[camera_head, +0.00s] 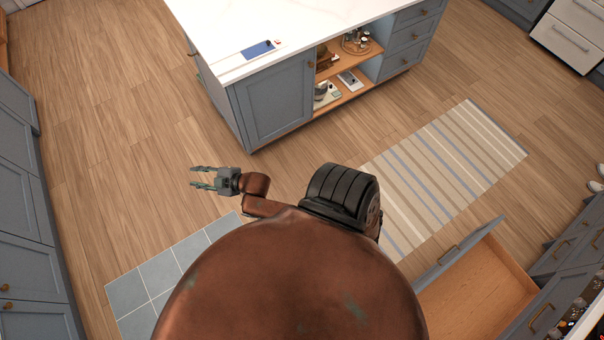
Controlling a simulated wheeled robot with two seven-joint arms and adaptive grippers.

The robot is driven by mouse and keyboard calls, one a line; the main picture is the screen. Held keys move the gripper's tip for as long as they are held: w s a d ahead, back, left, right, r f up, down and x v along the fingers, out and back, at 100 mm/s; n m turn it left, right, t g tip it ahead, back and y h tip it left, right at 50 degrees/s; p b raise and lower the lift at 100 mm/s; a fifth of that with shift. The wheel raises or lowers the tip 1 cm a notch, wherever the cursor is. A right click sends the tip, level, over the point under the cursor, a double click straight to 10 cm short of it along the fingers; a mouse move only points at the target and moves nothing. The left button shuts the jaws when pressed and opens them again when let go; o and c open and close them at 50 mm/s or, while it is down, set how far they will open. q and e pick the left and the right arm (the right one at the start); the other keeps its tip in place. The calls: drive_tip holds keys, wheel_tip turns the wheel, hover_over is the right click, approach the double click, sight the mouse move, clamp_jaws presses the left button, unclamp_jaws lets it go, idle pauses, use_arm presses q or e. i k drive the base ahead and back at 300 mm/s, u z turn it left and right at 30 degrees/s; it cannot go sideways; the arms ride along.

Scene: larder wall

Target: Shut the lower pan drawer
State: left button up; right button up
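A blue-grey drawer (459,257) stands pulled out at the lower right, its bare wooden inside (480,288) showing and looking empty. Its front faces up and left, with a bar handle on it. It sits below another drawer front with a handle (541,318) in the same cabinet run. My own body hides part of the drawer's left side.
A white-topped island (268,25) with open shelves stands at the top. A striped rug (440,175) lies between it and the drawer. Grey floor tiles (160,275) lie at the lower left. Blue cabinets (22,230) line the left edge. The wood floor between is clear.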

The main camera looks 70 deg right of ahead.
sight(474, 292)
drive_tip(key=i, duration=1.8)
drive_tip(key=z, duration=5.1)
drive_tip(key=i, duration=1.7)
